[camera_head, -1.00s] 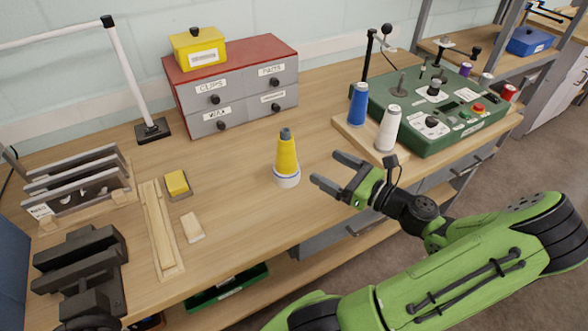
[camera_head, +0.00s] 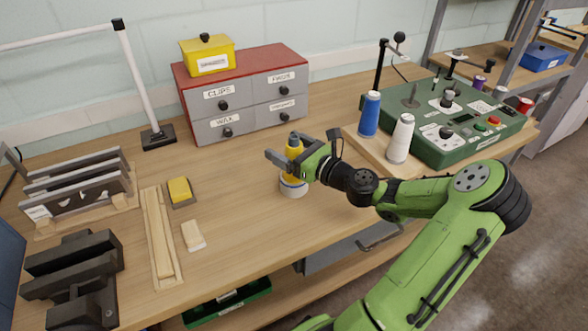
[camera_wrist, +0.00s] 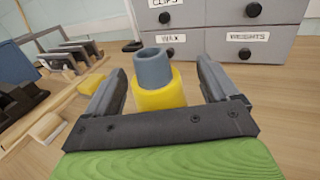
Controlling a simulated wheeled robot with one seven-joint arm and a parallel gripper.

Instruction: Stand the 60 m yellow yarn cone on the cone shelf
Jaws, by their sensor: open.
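The yellow yarn cone (camera_head: 293,150) stands upright on the wooden bench, its lower part in a white cup-like base with a blue band (camera_head: 293,187). My gripper (camera_head: 284,150) is at the upper part of the cone, open. In the wrist view the cone's grey tip and yellow top (camera_wrist: 162,88) sit between the two spread fingers, with a gap showing on each side. My gripper (camera_wrist: 163,85) hides part of the cone in the head view. I cannot tell which thing in view is the cone shelf.
A grey drawer cabinet with a red top (camera_head: 245,95) stands behind the cone. A blue cone (camera_head: 369,114) and a white cone (camera_head: 400,139) stand on a wooden board at right, beside a green machine (camera_head: 450,125). Wooden strips and a yellow block (camera_head: 180,190) lie at left.

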